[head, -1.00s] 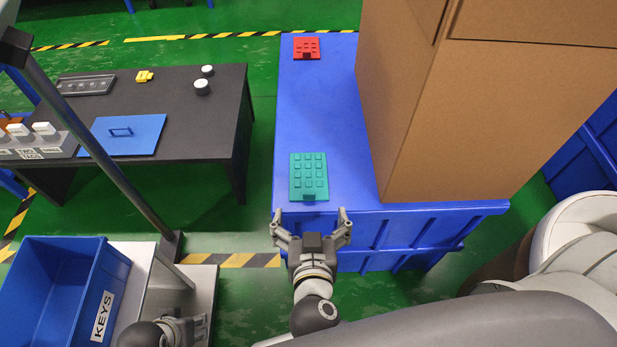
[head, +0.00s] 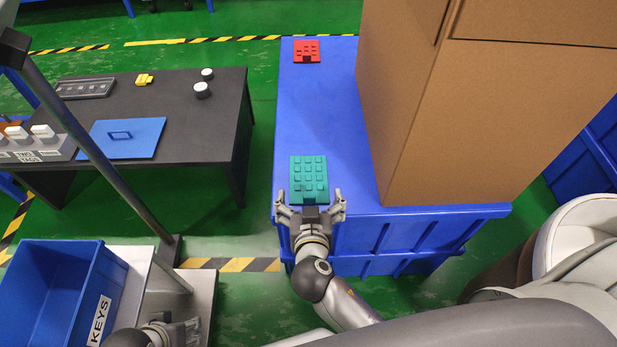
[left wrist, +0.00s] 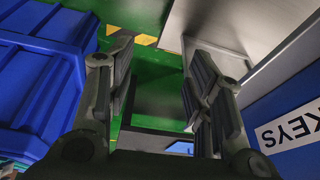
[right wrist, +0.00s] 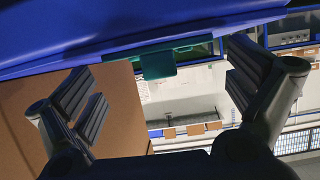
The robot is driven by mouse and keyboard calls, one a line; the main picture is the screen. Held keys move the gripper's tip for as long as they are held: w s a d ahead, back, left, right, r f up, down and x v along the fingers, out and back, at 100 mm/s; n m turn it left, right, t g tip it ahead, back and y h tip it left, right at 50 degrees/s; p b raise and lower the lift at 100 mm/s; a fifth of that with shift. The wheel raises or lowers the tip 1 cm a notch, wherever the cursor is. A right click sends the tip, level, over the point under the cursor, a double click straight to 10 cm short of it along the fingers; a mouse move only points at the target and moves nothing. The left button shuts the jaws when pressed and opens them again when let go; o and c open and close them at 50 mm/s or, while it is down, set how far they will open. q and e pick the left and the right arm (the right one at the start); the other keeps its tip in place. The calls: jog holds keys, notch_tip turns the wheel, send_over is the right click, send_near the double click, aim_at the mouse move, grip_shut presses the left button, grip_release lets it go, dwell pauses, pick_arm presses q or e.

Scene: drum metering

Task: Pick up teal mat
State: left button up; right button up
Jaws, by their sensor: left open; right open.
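The teal mat (head: 309,174), a flat rectangle with raised square studs, lies near the front edge of the blue crate top (head: 322,120). A small tab on its near side shows in the right wrist view (right wrist: 158,62), between the fingers and a little beyond them. My right gripper (head: 310,197) is open at the near edge of the mat, one finger to each side; I cannot tell whether it touches. My left gripper (head: 190,331) is open and empty, low beside the KEYS bin; its fingers also show in the left wrist view (left wrist: 158,85).
A tall cardboard box (head: 480,110) stands on the crate right of the mat. A red studded mat (head: 307,51) lies at the crate's far end. A black table (head: 200,135) with a blue panel (head: 140,146) stands left. The blue KEYS bin (head: 112,285) is at lower left.

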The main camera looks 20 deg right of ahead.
jog(key=c, duration=0.9)
jog(key=shift+r, duration=0.1)
jog(key=shift+c, duration=0.2)
